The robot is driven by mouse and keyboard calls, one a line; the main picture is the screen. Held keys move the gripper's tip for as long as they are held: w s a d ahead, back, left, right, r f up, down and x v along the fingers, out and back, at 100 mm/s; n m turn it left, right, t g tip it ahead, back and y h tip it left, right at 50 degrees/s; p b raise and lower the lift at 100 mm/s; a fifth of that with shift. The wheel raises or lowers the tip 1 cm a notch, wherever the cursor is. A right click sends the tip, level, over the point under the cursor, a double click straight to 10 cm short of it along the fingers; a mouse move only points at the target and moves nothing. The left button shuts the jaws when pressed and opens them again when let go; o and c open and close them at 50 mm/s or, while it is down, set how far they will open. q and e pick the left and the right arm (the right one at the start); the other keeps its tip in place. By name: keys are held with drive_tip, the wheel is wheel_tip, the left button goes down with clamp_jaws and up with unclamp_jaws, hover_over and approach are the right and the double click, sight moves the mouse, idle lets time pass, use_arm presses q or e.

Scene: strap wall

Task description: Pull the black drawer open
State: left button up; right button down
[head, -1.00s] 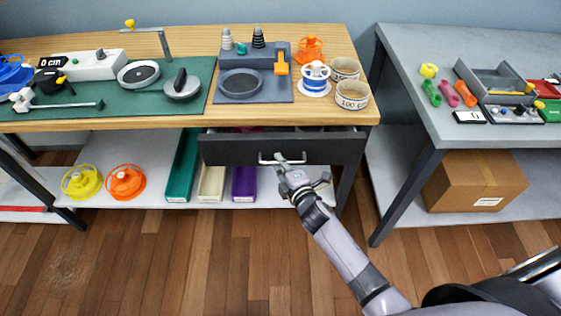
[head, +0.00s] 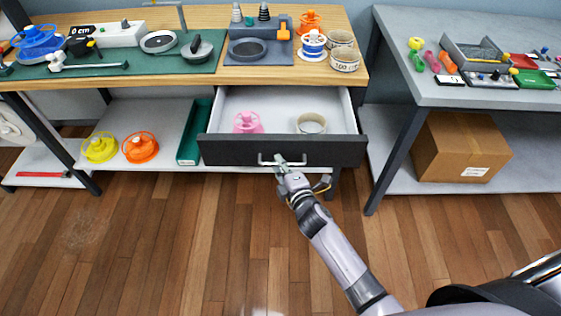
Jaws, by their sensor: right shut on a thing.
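The black drawer (head: 225,152) hangs under the wooden workbench and stands well open, its white inside showing. A pink spool (head: 247,122) and a cream ring-shaped roll (head: 311,123) are inside it. A pale bar handle (head: 266,160) is on the middle of the black front. My right gripper (head: 286,166) is shut on the handle, its arm reaching up from the lower right. The fingertips are small in the picture and partly cover the handle's right part. My left gripper is not in view.
The benchtop (head: 205,80) above carries several tools and rolls. A yellow spool (head: 100,147), an orange spool (head: 140,147) and a teal bin (head: 190,145) are on the shelf below. A cardboard box (head: 460,147) is under the grey table (head: 430,92). The wooden floor in front is clear.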

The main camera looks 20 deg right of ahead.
drive_tip(key=c, duration=2)
unclamp_jaws()
drive_tip(key=shift+o, duration=0.2)
drive_tip(key=v, duration=1.2)
drive_tip(key=s+d+f+m+g, duration=0.1)
drive_tip(key=s+f+m+g, duration=0.2)
drive_tip(key=f, duration=0.6)
drive_tip(key=s+d+f+m+g+h, duration=0.15)
drive_tip(key=s+f, duration=0.35)
drive_tip(key=f, duration=0.5)
drive_tip(key=s+f+m+g, duration=0.3)
drive_tip(key=s+f, duration=0.1)
drive_tip(key=f, duration=0.5)
drive_tip(key=s+d+f+m+g, duration=0.1)
drive_tip(key=s+f+m+g, duration=0.1)
drive_tip(key=s+f, duration=0.3)
drive_tip(key=s+d+f+m+g, duration=0.2)
drive_tip(key=s+f, duration=0.3)
drive_tip(key=s, duration=0.7)
drive_tip(key=s+d+f+m+g, duration=0.1)
drive_tip(key=s+f+m+g, duration=0.2)
drive_tip(key=s, duration=0.6)
wheel_tip(320, 180, down, 2)
drive_tip(key=shift+s+d+f+m, duration=0.15)
drive_tip(key=shift+d+f+m, duration=0.2)
drive_tip(key=shift+m, duration=0.5)
